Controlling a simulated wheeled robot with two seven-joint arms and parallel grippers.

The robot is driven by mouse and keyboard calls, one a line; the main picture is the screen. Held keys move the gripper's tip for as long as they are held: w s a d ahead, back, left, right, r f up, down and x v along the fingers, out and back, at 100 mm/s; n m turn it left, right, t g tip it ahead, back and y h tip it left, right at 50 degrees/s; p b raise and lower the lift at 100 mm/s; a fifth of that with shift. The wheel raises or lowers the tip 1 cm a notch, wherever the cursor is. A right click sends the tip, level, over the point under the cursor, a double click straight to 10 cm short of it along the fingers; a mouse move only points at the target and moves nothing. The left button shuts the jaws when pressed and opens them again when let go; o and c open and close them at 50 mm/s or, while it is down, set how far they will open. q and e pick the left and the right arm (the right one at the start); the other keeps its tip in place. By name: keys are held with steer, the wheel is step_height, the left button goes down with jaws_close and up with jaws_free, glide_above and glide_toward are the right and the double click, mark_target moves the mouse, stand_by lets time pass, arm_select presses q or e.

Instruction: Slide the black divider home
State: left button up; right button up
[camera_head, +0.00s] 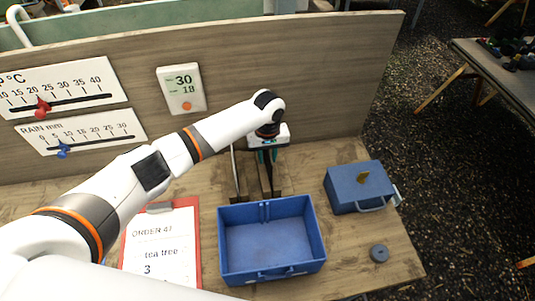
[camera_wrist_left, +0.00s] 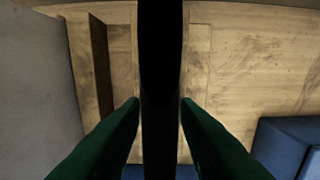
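The black divider (camera_wrist_left: 161,60) stands between the green fingers of my left gripper (camera_wrist_left: 160,103) in the left wrist view. Both fingertips appear to press on its sides. In the head view my left gripper (camera_head: 266,157) points down behind the blue tray (camera_head: 320,238), near the back board. The divider is mostly hidden there by the gripper and wrist. The tray is open and looks empty, with a pair of upright ribs (camera_head: 265,211) at the middle of its far wall. The divider is outside the tray. My right gripper is not in view.
A closed blue case (camera_head: 345,178) stands right of the tray, with a round blue-grey piece (camera_head: 379,253) in front. A red-edged order board (camera_head: 190,215) lies left. An upright wooden panel (camera_head: 330,85) closes off the back. Dark upright strips (camera_head: 238,180) stand behind the tray.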

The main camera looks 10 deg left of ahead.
arm_select(q)
step_height(320, 180, up, 12)
steer(key=shift+r+b, duration=0.1)
steer(key=shift+b, duration=1)
